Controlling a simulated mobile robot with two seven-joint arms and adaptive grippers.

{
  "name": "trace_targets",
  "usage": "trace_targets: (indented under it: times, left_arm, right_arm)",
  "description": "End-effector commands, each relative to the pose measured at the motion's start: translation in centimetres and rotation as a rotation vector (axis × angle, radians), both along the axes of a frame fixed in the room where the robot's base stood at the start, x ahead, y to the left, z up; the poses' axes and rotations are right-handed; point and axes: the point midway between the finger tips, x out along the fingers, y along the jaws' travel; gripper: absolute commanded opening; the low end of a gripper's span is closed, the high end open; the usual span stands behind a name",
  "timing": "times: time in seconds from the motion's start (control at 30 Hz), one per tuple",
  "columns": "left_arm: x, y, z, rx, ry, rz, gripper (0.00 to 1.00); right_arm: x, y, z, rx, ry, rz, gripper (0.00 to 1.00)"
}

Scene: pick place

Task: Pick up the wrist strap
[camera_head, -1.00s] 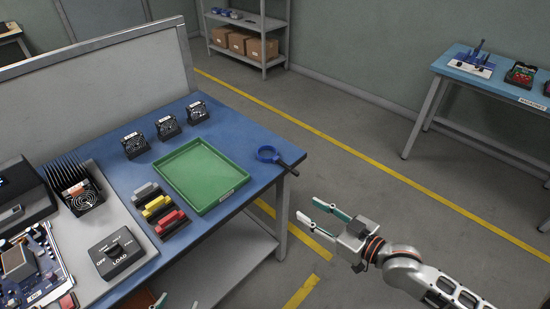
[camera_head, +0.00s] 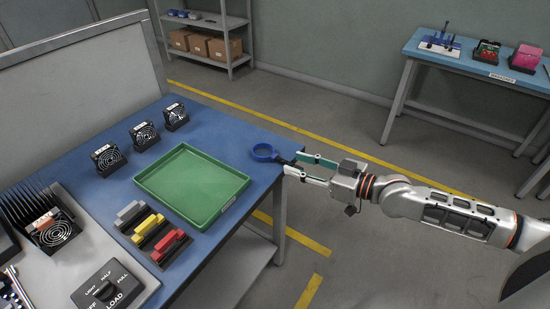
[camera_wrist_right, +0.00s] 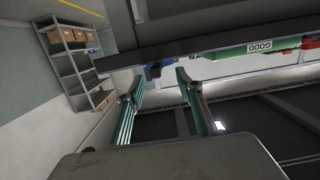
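The wrist strap, a blue loop (camera_head: 264,152) with a dark tail, lies at the right edge of the blue table. In the right wrist view the blue strap (camera_wrist_right: 152,72) shows just beyond the fingertips, partly cut off by the dark table edge. My right gripper (camera_head: 292,163) is open at the table edge, its two teal-lined fingers spread near the strap's tail. In the right wrist view the open fingers (camera_wrist_right: 160,77) have nothing held between them. Whether either finger touches the strap cannot be told. My left gripper is out of view.
A green tray (camera_head: 216,216) lies left of the strap on the blue table (camera_head: 240,132). Three fans (camera_head: 143,135) stand behind it; grey, yellow and red blocks (camera_head: 150,229) lie in front. A shelf (camera_head: 242,58) and another table (camera_head: 400,62) stand farther off.

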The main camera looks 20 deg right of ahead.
Motion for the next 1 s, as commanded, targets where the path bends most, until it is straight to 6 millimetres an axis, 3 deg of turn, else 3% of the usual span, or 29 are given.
trace_targets:
  times: [0.4,0.73,0.77,0.9,1.0]
  left_arm:
    - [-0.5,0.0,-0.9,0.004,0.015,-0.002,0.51]
    - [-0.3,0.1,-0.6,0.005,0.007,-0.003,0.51]
    - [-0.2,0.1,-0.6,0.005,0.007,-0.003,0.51]
    - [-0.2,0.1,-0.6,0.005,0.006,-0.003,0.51]
    - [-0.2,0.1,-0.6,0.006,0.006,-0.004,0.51]
  right_arm:
    - [4.2,3.0,-0.8,0.002,0.000,0.001,0.36]
    - [4.8,3.5,-0.9,0.000,0.001,0.001,0.36]
    - [4.8,3.5,-0.9,0.000,0.001,0.001,0.34]
    - [4.8,3.5,-0.9,0.000,0.001,0.001,0.00]
    - [4.8,3.5,-0.9,0.000,0.001,0.001,0.00]
